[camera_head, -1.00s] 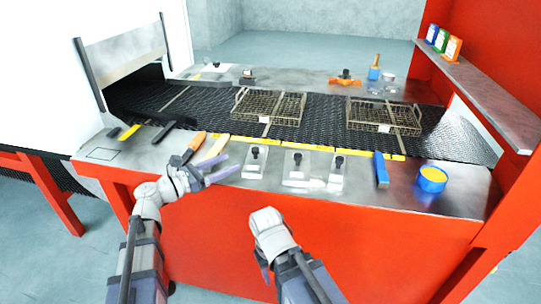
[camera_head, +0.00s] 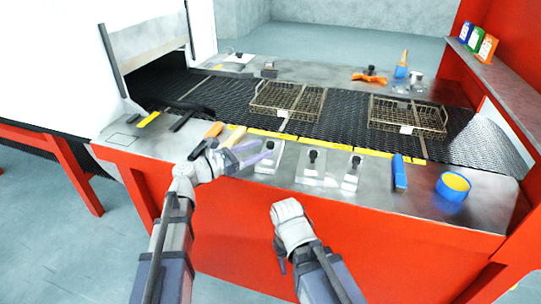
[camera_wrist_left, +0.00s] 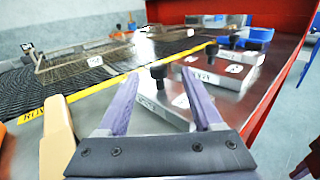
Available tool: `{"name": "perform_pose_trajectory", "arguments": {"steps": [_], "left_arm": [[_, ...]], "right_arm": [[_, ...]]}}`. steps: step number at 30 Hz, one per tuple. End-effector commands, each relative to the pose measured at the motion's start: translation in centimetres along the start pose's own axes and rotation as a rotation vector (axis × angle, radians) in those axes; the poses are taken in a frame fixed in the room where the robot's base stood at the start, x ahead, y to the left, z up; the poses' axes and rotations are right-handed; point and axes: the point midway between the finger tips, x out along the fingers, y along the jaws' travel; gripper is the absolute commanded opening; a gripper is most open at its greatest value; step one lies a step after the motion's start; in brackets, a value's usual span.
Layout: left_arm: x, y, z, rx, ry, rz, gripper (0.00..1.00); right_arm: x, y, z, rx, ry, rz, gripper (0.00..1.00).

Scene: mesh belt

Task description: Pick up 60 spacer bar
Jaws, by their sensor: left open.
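Several metal bars with black knobs stand along the front steel counter. In the head view these are the left bar (camera_head: 266,163), the middle bar (camera_head: 311,176) and the right bar (camera_head: 349,184). Their labels are too small to read, so I cannot tell which is the 60. My left gripper (camera_head: 252,154) is open and empty, with its purple fingers reaching toward the left bar. In the left wrist view its fingers (camera_wrist_left: 160,80) spread in front of the nearest bar (camera_wrist_left: 155,112), whose knob stands between them. My right gripper's fingers are not clear; its wrist hangs before the counter.
Behind the bars runs a black mesh belt with a left wire basket (camera_head: 286,101) and a right wire basket (camera_head: 407,115). An orange-handled tool (camera_head: 207,138) and a wood-coloured handle (camera_head: 235,137) lie left. A blue tool (camera_head: 399,172) and blue tub (camera_head: 452,186) stand right.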

Motion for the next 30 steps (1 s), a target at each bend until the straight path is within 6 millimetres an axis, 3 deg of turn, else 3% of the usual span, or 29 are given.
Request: {"name": "perform_pose_trajectory", "arguments": {"steps": [9, 16, 30], "left_arm": [[4.3, 0.3, -0.1, 0.0, 0.0, -0.002, 0.67], [4.5, 0.2, -0.1, 0.0, 0.0, -0.001, 0.67], [4.5, 0.2, -0.1, 0.0, 0.0, -0.001, 0.15]], "right_arm": [[0.1, 0.0, 0.0, 0.0, 0.0, 0.0, 0.5], [0.1, 0.0, 0.0, 0.0, 0.0, 0.0, 0.5], [0.1, 0.0, 0.0, 0.0, 0.0, 0.0, 0.5]]}}
